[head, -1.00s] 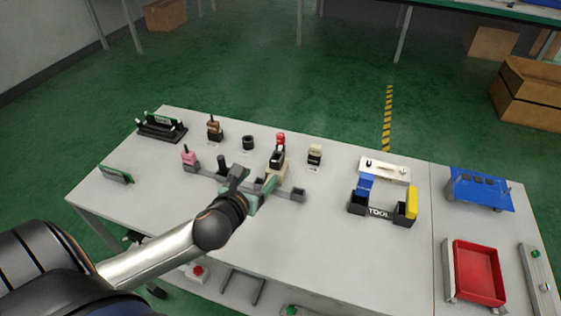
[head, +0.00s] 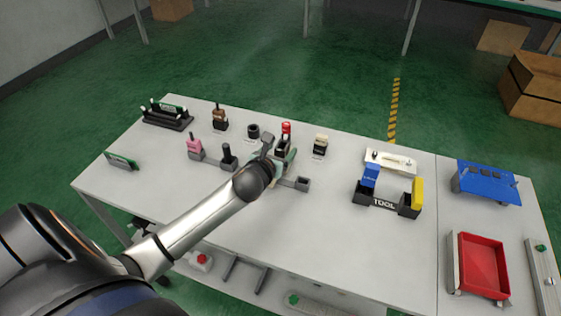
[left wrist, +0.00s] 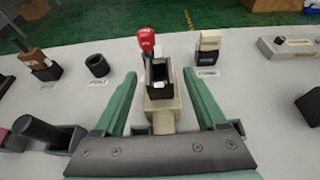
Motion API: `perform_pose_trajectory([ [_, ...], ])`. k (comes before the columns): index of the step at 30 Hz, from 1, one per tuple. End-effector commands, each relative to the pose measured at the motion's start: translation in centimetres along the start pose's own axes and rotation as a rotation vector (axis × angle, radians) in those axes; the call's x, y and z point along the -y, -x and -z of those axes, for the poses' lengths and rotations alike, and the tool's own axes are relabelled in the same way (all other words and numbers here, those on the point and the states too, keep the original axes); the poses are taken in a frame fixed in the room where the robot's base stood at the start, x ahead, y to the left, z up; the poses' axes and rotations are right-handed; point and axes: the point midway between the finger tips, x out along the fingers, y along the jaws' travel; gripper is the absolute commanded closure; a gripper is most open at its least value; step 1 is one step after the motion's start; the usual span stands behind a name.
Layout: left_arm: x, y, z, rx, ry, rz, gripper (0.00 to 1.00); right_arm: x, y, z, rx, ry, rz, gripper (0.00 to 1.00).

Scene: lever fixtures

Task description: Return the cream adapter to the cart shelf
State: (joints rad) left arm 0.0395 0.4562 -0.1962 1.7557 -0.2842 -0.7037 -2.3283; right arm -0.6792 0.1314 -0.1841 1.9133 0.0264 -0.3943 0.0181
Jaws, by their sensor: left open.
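My left gripper (left wrist: 159,76) is open, its green fingers on either side of a cream block with a black open-topped socket (left wrist: 160,104). Gaps show between the block and both fingers. In the head view my left gripper (head: 284,160) partly hides this block (head: 283,146). Another cream-topped piece on a black base (head: 320,144) stands upright to the right; it also shows in the left wrist view (left wrist: 209,41). I cannot tell which of the two is the cream adapter. My right gripper is not in view.
A red-topped piece (left wrist: 147,41) stands just behind the block. A grey bar fixture holds a pink piece (head: 194,145) and a black post (head: 228,155). A brown piece (head: 219,121) and black ring (head: 253,131) stand behind.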

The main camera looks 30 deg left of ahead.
Motion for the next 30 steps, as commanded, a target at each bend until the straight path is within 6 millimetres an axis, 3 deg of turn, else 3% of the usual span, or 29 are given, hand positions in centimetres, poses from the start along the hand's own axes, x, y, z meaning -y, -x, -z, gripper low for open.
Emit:
perform_pose_trajectory([
  [9, -0.01, -0.49, 0.01, -0.001, 0.0, 0.0, 0.26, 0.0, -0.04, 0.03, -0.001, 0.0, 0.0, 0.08],
  [27, 0.0, -0.46, 0.02, -0.001, 0.0, 0.0, 0.94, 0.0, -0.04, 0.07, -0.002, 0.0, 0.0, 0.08],
  [30, -0.01, -0.46, 0.02, -0.001, 0.0, 0.0, 1.0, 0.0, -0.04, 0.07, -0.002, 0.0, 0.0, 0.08],
])
